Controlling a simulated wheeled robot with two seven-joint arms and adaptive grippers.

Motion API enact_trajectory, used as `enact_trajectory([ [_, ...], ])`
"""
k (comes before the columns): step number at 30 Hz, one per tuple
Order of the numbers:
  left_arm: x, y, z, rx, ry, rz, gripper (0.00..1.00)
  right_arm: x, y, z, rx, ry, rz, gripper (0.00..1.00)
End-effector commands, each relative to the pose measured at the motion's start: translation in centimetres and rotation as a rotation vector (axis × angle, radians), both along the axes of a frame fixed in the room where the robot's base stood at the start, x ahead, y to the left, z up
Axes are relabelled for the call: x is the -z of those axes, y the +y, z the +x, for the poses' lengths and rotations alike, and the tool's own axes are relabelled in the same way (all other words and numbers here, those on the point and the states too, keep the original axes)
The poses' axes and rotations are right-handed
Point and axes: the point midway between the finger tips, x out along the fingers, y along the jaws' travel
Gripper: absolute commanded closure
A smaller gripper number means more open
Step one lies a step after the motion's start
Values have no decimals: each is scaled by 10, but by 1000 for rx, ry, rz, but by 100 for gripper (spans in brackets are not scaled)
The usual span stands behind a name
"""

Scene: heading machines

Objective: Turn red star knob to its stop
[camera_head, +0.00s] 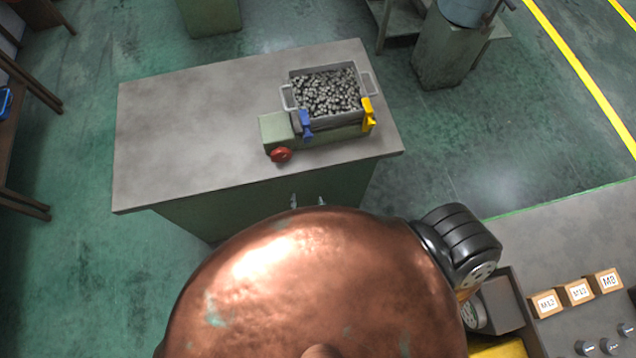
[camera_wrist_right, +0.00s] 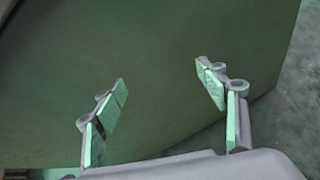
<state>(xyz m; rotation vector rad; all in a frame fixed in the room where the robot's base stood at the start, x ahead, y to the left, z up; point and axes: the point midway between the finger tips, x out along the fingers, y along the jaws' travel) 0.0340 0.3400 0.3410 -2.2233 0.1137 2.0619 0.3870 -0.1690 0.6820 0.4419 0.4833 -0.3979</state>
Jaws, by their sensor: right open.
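The red star knob (camera_head: 281,155) is on the front left corner of a pale green block (camera_head: 274,129) on the workbench. It is small in the head view, so its turn angle cannot be told. My right gripper (camera_head: 307,201) shows only as two fingertips in front of the bench, below and right of the knob and apart from it. In the right wrist view, the right gripper (camera_wrist_right: 160,76) is open and empty, facing a plain green panel (camera_wrist_right: 140,50). The knob does not show there. My left gripper is not in view.
A grey handled tray (camera_head: 350,119) of small metal parts sits right of the block. A blue lever (camera_head: 305,122) and a yellow lever (camera_head: 368,113) stand at its front. The grey bench top (camera_head: 185,130) is clear at left. Labelled boxes (camera_head: 576,292) stand at lower right.

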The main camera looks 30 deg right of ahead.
Motion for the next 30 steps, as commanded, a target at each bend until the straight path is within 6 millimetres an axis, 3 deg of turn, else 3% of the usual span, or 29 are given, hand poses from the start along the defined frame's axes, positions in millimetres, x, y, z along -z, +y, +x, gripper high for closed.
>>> enact_trajectory([
  [12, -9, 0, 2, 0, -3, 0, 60, 60, -23, -25, 133, 106, 199, 34],
  [30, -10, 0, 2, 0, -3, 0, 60, 79, -31, -35, 180, 136, 258, 34],
])
